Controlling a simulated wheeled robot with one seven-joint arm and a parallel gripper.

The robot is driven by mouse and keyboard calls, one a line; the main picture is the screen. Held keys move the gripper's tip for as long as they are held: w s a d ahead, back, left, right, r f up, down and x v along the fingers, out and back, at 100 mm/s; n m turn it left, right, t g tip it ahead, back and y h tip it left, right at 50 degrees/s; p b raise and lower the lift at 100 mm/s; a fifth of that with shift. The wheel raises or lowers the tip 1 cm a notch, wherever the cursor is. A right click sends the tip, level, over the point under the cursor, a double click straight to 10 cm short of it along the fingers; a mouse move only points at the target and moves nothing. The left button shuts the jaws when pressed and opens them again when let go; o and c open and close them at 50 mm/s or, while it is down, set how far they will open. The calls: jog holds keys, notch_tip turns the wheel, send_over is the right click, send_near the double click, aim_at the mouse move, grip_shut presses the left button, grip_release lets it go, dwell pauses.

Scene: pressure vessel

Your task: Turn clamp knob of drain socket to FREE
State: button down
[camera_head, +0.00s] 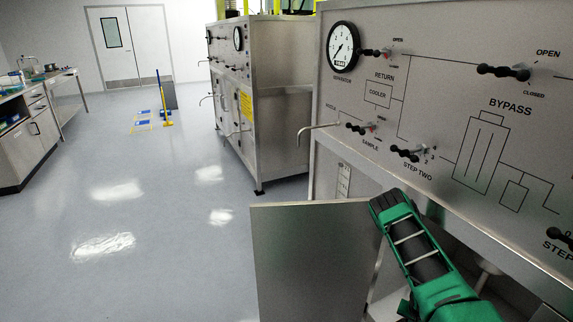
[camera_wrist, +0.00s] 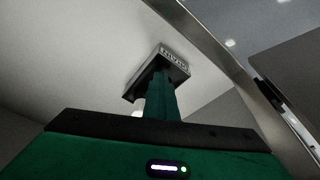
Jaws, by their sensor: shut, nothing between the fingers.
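The drain socket (camera_wrist: 148,67) shows in the wrist view as a small grey block with a dark underside, fixed to a pale surface. A label on its side appears to read DRAIN. My gripper (camera_wrist: 160,82) reaches toward it with its green fingers together and empty. The fingertips overlap the block's dark underside in the picture; I cannot tell whether they touch it. The clamp knob and its setting cannot be made out, being hidden or too dark. In the head view my gripper (camera_head: 387,202) is below the front panel, and the drain socket does not show.
The steel front panel (camera_head: 440,60) carries several black handles and a gauge (camera_head: 342,46). An open metal door (camera_head: 310,260) stands left of my gripper. A second steel cabinet (camera_head: 270,110) stands behind. The floor (camera_head: 150,200) to the left is mostly clear.

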jog(key=shift+w+a+f, duration=0.15)
jog(key=shift+w+a, duration=0.35)
jog(key=shift+a, duration=0.1)
jog(key=shift+w+a+f, duration=0.15)
jog(key=shift+w+a, duration=0.3)
jog(key=shift+a, duration=0.1)
jog(key=shift+s+a, duration=0.2)
jog(key=shift+s, duration=0.05)
jog(key=shift+r+y, duration=0.1)
jog(key=shift+y, duration=0.2)
jog(key=r, duration=0.5)
jog(key=shift+s+d+r, duration=0.15)
jog(key=shift+d+r, duration=0.15)
jog(key=shift+d, duration=0.05)
